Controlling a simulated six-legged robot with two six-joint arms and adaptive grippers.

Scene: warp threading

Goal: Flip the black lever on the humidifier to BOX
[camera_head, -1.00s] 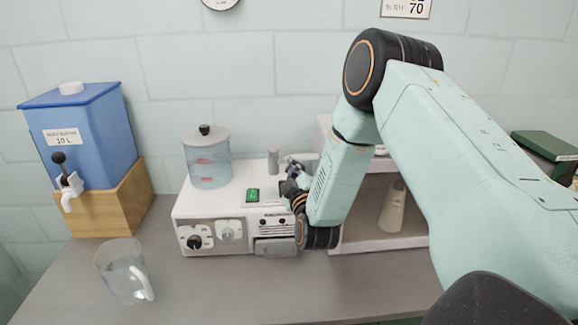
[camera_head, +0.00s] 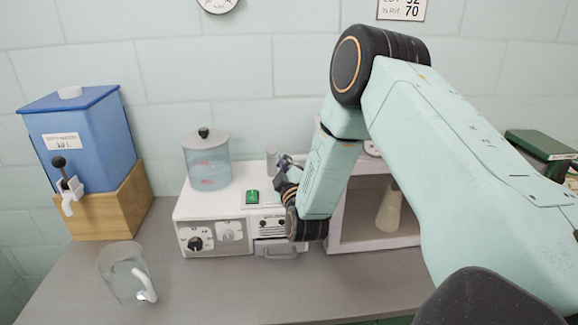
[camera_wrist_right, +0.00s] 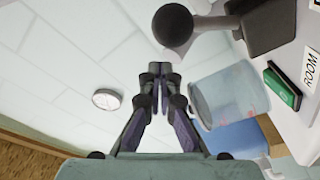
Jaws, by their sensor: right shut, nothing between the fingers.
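The white humidifier (camera_head: 215,209) stands on the counter, with a clear water tank (camera_head: 207,168) and a lit green switch (camera_head: 252,197) on top. In the right wrist view, the black lever's ball knob (camera_wrist_right: 173,25) sticks out on a stem from a dark base (camera_wrist_right: 268,24). A ROOM label (camera_wrist_right: 312,66) is beside the base; part of another label shows at the edge. My right gripper (camera_wrist_right: 158,80) is shut and empty, its tips close to the ball; contact cannot be told. In the head view, my right gripper (camera_head: 282,168) and wrist largely hide the lever. My left gripper is not in view.
A white open-fronted box (camera_head: 345,236) holding a pale flask (camera_head: 389,210) adjoins the humidifier on the right, behind my arm. A blue water dispenser (camera_head: 82,140) on a wooden stand and a clear jug (camera_head: 124,275) are at left. The front counter (camera_head: 230,292) is clear.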

